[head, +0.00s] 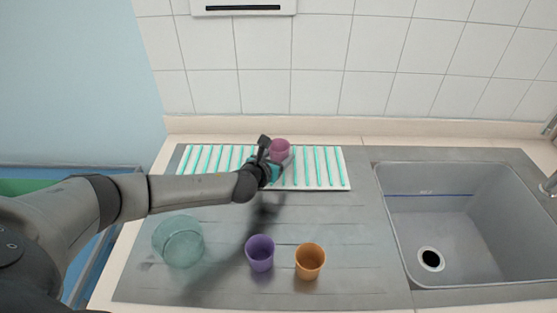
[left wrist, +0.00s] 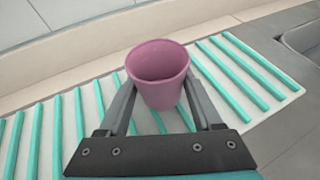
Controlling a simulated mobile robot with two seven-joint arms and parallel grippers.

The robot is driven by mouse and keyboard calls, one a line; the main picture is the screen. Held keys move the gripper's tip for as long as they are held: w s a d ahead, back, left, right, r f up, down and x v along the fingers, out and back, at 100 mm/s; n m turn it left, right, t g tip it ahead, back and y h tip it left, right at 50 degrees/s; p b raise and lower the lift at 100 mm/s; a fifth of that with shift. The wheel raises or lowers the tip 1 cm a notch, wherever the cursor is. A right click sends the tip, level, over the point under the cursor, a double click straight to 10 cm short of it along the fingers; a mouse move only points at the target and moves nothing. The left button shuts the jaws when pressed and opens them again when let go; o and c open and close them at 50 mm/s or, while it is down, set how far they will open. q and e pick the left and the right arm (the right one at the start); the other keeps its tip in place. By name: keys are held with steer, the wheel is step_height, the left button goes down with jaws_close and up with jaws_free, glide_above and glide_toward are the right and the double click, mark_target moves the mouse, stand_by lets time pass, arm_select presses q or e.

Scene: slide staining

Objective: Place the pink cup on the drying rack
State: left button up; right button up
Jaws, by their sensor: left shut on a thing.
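The pink cup (head: 279,149) is upright at the drying rack in the head view, and it fills the upper middle of the left wrist view (left wrist: 158,72). My left gripper (head: 272,158) is shut on the cup, with one finger on each side of it (left wrist: 158,90). The drying rack (head: 330,168) is a white tray with teal bars at the back of the counter; its bars also show in the left wrist view (left wrist: 240,75). The cup is over the rack; I cannot tell whether its base touches the bars. My right gripper is not in view.
A purple cup (head: 260,252), an orange cup (head: 310,261) and a clear glass bowl (head: 178,241) stand on the grey drainboard in front of the rack. A sink (head: 455,240) is at the right. The tiled wall rises behind the rack.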

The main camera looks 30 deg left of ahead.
arm_select(q)
steer(key=shift+f, duration=0.15)
steer(key=shift+f, duration=0.15)
steer(key=o, duration=1.3)
steer(key=shift+r, duration=0.3)
steer(key=shift+s, duration=0.2)
steer(key=p+v, duration=0.2)
steer(key=v, duration=0.9)
steer(key=shift+s+r+p, duration=0.15)
steer(key=shift+s+p, duration=0.15)
steer(key=shift+p, duration=0.05)
